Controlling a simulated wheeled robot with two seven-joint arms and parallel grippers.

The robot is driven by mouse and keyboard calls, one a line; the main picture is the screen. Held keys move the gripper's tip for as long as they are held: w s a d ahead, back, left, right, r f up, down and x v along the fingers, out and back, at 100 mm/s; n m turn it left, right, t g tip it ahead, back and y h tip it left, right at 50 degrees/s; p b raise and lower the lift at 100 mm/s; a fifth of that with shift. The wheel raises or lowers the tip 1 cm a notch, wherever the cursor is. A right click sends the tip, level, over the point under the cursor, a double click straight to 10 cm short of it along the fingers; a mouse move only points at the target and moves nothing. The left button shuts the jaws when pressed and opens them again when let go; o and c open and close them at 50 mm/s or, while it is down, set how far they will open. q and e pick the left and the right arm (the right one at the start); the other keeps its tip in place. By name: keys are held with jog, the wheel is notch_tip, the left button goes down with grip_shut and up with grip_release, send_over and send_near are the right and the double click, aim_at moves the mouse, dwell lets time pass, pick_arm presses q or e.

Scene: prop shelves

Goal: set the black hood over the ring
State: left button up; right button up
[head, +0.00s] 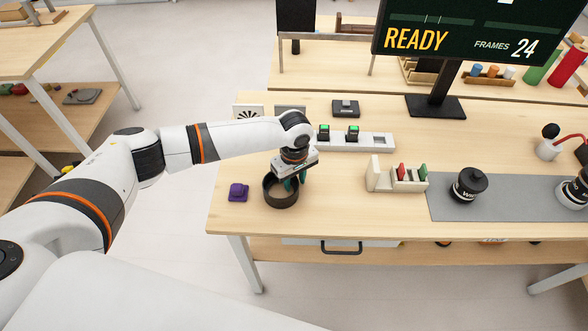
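A black open-topped cylinder (281,202), which looks like the hood, is upright near the table's left front corner. My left gripper (296,181) points down at its right side. One teal finger shows over the inside of the cylinder and the other just outside its right wall. I cannot tell whether they press on the wall, or whether the cylinder touches the table. No separate ring can be made out. A black lens-like piece with white lettering (468,187) stands on the grey mat (448,211).
A purple block (238,192) sits left of the cylinder. A cream rack (380,178) holds red and green pieces. A pale tray (374,142) with green-topped blocks lies behind the gripper. A screen (470,30) stands behind. The table front between cylinder and mat is clear.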

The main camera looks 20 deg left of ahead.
aim_at(293, 186)
pick_arm(q)
jog(key=shift+f+b, duration=0.35)
jog(key=shift+b, duration=0.2)
notch_tip(293, 186, up, 13)
jog(key=shift+s+f+b, duration=0.2)
jog(key=shift+s+b, duration=0.1)
jog(key=shift+b, duration=0.1)
